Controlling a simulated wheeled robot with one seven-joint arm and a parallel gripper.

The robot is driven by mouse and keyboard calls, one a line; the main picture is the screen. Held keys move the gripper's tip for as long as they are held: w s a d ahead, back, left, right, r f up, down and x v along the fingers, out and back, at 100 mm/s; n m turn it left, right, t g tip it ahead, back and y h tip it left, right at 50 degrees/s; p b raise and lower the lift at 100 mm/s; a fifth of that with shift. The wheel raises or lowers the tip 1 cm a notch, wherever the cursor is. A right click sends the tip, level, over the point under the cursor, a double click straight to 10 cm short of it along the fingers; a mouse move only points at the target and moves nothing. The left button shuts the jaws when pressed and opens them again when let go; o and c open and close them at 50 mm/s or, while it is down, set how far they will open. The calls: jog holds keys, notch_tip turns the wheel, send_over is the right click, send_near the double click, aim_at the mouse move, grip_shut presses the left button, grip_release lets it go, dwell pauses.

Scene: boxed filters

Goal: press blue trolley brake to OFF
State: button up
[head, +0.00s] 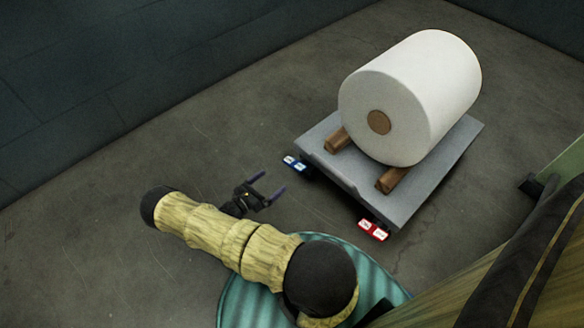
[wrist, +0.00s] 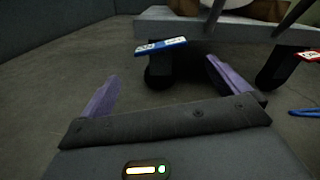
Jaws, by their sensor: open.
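The blue trolley brake (head: 294,163) is a small blue pedal with white markings at the left front corner of the grey trolley (head: 318,145). It also shows in the wrist view (wrist: 161,46), above a dark wheel and beyond my fingertips. The markings are too small to read. My gripper (head: 271,184) is open and empty, just short of the blue brake and apart from it. Its two purple fingers show in the wrist view (wrist: 160,78), one on each side of the blue brake's line. A red pedal (head: 373,230) sits at the trolley's near right corner.
A large white roll (head: 425,95) lies on wooden chocks (head: 392,180) on the trolley. Dark walls (head: 120,75) stand behind and to the left. The concrete floor (head: 120,270) around my gripper is clear. A green object (head: 560,165) is at the right edge.

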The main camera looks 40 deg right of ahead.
aim_at(292, 165)
jog(key=d+b, duration=0.1)
jog(key=d, duration=0.2)
jog(key=d+b, duration=0.2)
jog(key=d, duration=0.2)
jog(key=w+d+b, duration=0.1)
jog(key=d, duration=0.3)
jog(key=shift+d, duration=0.25)
jog(key=c, duration=0.7)
